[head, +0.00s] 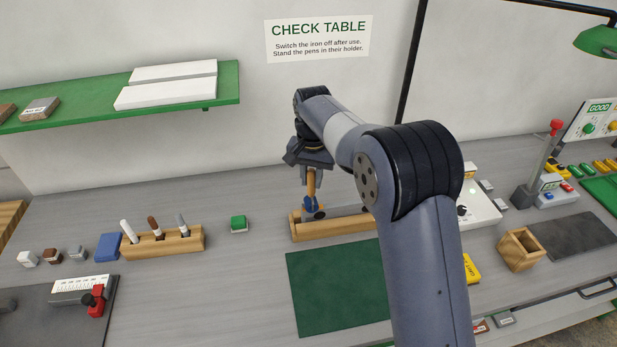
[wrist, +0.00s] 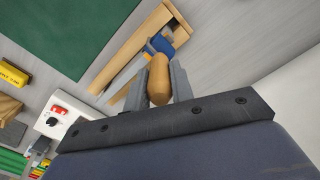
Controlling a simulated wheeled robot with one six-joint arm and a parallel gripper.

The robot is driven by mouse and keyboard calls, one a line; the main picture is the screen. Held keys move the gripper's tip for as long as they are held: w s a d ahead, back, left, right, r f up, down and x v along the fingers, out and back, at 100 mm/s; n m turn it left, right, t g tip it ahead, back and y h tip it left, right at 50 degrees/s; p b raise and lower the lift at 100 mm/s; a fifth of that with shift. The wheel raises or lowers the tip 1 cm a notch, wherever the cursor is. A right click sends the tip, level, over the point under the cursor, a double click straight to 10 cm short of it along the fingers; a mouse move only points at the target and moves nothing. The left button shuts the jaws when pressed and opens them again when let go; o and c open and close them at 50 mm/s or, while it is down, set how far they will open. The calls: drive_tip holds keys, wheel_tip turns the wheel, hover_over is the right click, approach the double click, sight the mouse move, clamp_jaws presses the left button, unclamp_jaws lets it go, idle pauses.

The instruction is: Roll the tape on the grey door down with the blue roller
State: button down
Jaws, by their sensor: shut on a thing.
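The blue roller (head: 310,206) has a wooden handle (head: 311,183) and points downward in the head view. My gripper (head: 309,170) is shut on the handle. In the wrist view the tan handle (wrist: 159,80) sits between the two grey fingers, with the blue part of the roller (wrist: 162,44) beyond it. The roller is at a long wooden holder (head: 345,232); I cannot tell whether it touches the holder or hangs just above it. I cannot make out a grey door or tape in either view.
A green mat (head: 335,287) lies in front of the holder. To the left are a pen block (head: 165,246), a blue block (head: 108,247) and a green-topped block (head: 239,223). To the right are a white control box (head: 483,208) and an open wooden box (head: 520,250). My arm hides part of the bench.

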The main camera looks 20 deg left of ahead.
drive_tip(key=shift+d, duration=0.15)
drive_tip(key=shift+s+a, duration=0.3)
drive_tip(key=shift+a, duration=0.45)
drive_tip(key=shift+w+d, duration=0.35)
drive_tip(key=shift+d, duration=0.4)
drive_tip(key=shift+w+d, duration=0.4)
drive_tip(key=shift+d, duration=0.4)
drive_tip(key=shift+w+d, duration=0.35)
drive_tip(key=shift+d, duration=0.4)
idle(1.0)
drive_tip(key=shift+r, duration=0.1)
wheel_tip(320, 180, up, 7)
idle(0.9)
drive_tip(key=shift+s, duration=0.1)
idle(0.4)
